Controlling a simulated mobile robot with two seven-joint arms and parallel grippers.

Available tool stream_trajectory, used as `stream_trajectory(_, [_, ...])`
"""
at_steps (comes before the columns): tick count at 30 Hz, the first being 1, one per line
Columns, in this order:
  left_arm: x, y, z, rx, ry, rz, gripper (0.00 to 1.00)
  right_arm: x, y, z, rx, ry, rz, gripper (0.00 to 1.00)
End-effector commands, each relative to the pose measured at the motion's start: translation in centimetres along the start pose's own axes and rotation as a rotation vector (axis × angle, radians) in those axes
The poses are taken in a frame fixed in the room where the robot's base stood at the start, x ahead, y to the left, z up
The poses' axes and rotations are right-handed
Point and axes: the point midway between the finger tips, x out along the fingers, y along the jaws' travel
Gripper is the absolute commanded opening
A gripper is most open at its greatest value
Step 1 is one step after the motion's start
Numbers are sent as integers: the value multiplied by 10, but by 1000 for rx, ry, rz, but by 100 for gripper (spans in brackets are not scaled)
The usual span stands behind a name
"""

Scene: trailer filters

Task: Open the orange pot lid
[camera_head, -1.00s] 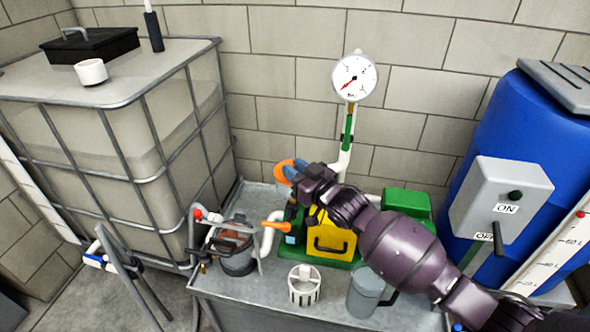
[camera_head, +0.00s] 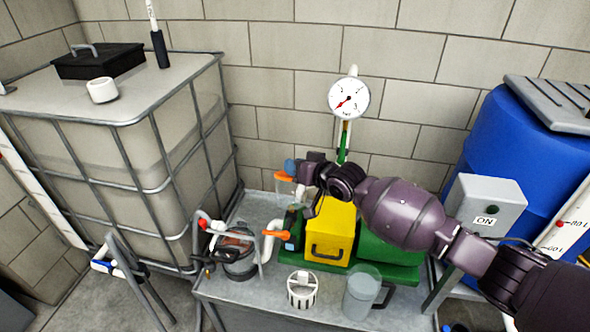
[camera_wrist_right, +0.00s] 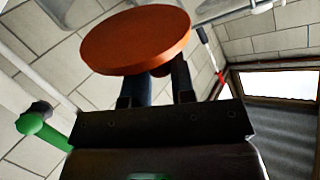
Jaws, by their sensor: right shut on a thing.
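The orange pot lid (camera_head: 283,177) is a flat round disc above the left end of the green and yellow unit. My right gripper (camera_head: 291,165) comes in from the right and is shut on it. In the right wrist view the orange disc (camera_wrist_right: 137,40) is at the fingertips, with the two dark fingers behind it. A pale, see-through shape, perhaps the pot (camera_head: 285,191), shows just under the lid. I cannot tell whether the lid touches it. My arm hides part of this area. My left gripper is not in view.
A yellow box (camera_head: 328,233) and a green unit stand on the grey bench (camera_head: 245,312). A white strainer basket (camera_head: 301,290) and a clear jug (camera_head: 361,291) stand in front. An orange-handled valve (camera_head: 275,235) is near the lid. A pressure gauge (camera_head: 349,98) stands behind.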

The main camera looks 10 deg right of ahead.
Motion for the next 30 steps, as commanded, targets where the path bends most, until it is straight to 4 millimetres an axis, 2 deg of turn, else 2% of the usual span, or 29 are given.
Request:
stream_trajectory(9, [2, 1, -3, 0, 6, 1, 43, 2, 4, -8, 87, -63, 0, 0])
stream_trajectory(23, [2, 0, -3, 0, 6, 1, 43, 3, 4, -9, 98, -71, 0, 0])
stream_trajectory(24, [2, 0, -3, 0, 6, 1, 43, 3, 4, -9, 98, -71, 0, 28])
stream_trajectory(28, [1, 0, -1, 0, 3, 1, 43, 3, 4, -9, 98, -70, 0, 48])
stream_trajectory(30, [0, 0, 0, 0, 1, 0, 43, 3, 4, -9, 98, -70, 0, 50])
